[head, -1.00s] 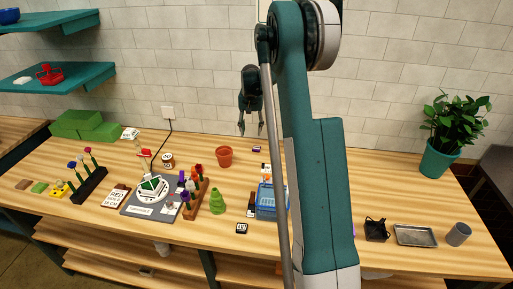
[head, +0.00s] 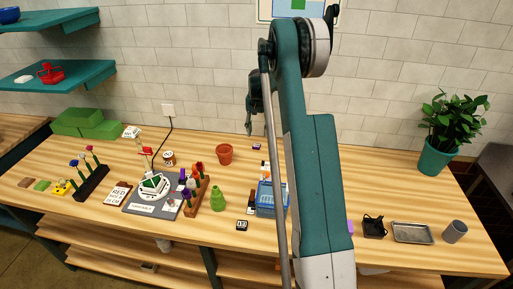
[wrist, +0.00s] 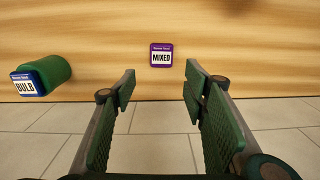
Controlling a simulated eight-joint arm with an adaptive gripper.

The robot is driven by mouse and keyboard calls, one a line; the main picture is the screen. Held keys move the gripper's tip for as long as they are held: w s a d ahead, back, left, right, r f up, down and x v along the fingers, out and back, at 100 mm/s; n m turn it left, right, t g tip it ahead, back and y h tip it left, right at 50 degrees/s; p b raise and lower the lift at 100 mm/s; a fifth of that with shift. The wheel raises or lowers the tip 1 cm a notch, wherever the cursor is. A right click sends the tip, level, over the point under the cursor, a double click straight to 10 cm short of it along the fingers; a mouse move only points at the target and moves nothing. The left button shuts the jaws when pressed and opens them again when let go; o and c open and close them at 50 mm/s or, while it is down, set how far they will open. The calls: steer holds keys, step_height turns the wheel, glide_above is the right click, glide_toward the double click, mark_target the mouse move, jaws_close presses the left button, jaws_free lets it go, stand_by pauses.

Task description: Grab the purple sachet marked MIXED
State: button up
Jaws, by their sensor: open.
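My gripper (wrist: 160,82) is open and empty. Its two dark green fingers stand either side of the sachet's line in the picture, with the sachet beyond the fingertips and apart from them. In the head view my gripper (head: 254,92) is in front of the tiled wall and partly hidden behind my arm. I cannot identify the MIXED sachet with certainty in the head view.
A table edge with tiles beyond runs below the sachet. In the head view, a terracotta pot (head: 224,154) and a blue basket (head: 266,200) stand near my arm.

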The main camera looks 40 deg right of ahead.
mark_target(256, 146)
steer(key=shift+f, duration=0.95)
steer(key=shift+f, duration=0.15)
steer(key=shift+w+f, duration=0.15)
steer(key=shift+f, duration=2.35)
steer(key=shift+c, duration=0.5)
steer(key=c, duration=0.7)
